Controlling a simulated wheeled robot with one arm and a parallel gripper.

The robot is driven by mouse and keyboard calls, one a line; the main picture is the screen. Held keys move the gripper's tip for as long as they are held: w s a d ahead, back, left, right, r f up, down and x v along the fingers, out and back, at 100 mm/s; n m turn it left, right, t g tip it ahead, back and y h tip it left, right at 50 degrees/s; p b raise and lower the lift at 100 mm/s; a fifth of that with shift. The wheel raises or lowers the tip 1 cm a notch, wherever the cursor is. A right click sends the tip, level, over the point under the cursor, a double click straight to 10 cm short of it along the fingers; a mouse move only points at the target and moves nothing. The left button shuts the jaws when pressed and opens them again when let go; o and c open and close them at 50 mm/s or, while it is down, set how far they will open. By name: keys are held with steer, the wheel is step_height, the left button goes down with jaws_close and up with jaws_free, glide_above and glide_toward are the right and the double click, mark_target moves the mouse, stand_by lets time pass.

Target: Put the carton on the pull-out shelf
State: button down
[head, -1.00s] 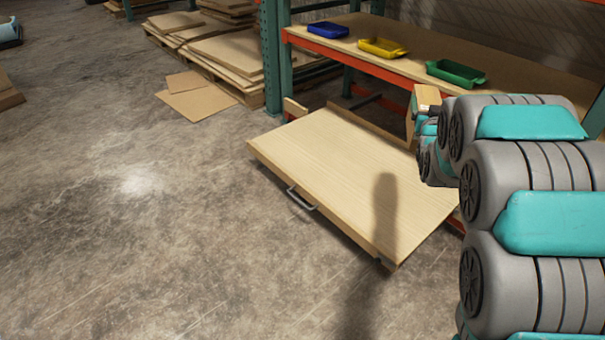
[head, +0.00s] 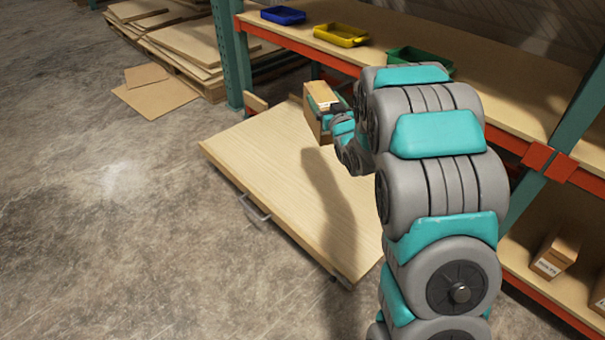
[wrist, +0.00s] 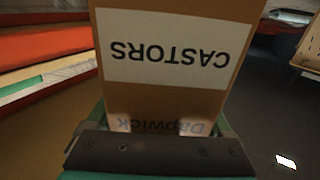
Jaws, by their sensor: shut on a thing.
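The brown carton (head: 314,114) is held over the far right part of the pull-out shelf (head: 258,152). In the wrist view the carton (wrist: 180,75) fills the middle, with a white label reading CASTORS upside down. My gripper (head: 338,120) is shut on the carton; its fingertips are mostly hidden behind the carton and my arm. The shelf is a pale wooden board, pulled out, with a metal handle (head: 254,208) on its front edge. Its top is bare apart from a shadow. The gap between carton and board is hard to judge.
The rack's upper board (head: 400,45) lies behind the carton, with blue (head: 283,15), yellow (head: 341,35) and green (head: 420,58) bins. A green upright (head: 229,55) stands beyond the shelf's left. Another carton (head: 553,258) sits low at right. Floor at left is clear.

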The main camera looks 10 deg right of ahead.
steer(key=s+f+n+g+y+b, duration=0.15)
steer(key=s+f+n+y, duration=0.35)
steer(key=f, duration=0.8)
steer(key=s+a+f+g+y+b, duration=0.1)
steer(key=s+f+g+y+b, duration=0.15)
steer(key=s+f, duration=0.9)
steer(key=w+f+b, duration=0.2)
steer(key=w+f, duration=0.1)
steer(key=w, duration=1.1)
steer(key=shift+w+n+t, duration=0.15)
steer(key=shift+n+t, duration=0.15)
steer(key=shift+t, duration=0.1)
steer(key=shift+f, duration=0.1)
jaws_free()
